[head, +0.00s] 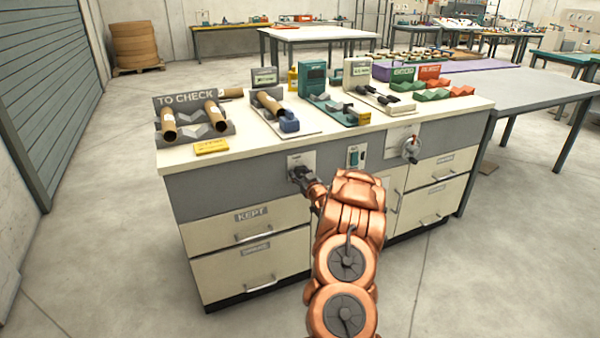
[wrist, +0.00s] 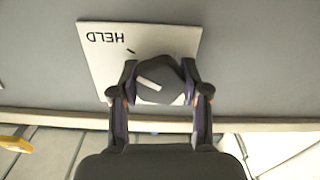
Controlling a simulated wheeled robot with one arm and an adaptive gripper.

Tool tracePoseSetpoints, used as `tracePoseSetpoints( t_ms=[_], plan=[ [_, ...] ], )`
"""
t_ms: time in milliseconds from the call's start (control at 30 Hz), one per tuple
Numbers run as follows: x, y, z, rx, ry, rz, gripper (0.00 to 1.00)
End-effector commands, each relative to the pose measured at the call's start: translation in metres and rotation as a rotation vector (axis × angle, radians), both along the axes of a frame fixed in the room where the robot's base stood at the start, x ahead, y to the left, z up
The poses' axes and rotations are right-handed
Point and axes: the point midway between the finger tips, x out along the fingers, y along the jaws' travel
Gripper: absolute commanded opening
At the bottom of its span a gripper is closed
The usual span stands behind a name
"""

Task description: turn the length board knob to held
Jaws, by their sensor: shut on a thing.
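The length board knob (wrist: 157,82) is dark and rounded, with a white pointer bar across its face. It sits on a white plate (wrist: 185,35) on the grey front panel of the bench. In the wrist view the word HELD stands upside down at the plate's upper left, with a short black tick near the knob. The white bar lies slanted and does not line up with the tick. My gripper (wrist: 158,88) is shut on the knob, one finger at each side. In the head view my gripper (head: 302,174) hides most of the knob and the plate (head: 301,159) shows above it.
The bench top (head: 245,142) carries cardboard tubes, a TO CHECK rack (head: 190,98) and several devices. Drawers (head: 250,228) lie below. The floor at left is clear.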

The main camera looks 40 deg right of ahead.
Motion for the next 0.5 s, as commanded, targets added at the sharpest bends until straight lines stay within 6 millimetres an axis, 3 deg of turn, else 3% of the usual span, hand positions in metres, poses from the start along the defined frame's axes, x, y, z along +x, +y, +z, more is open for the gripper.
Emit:
tracePoseSetpoints(
  t_ms=[433,467,500],
  plan=[
    [-0.0003,-0.0002,-0.0010,0.013,-0.003,-0.001,0.11],
    [-0.0003,-0.0002,-0.0010,0.013,-0.003,-0.001,0.47],
    [-0.0003,-0.0002,-0.0010,0.013,-0.003,-0.001,0.51]
  ],
)
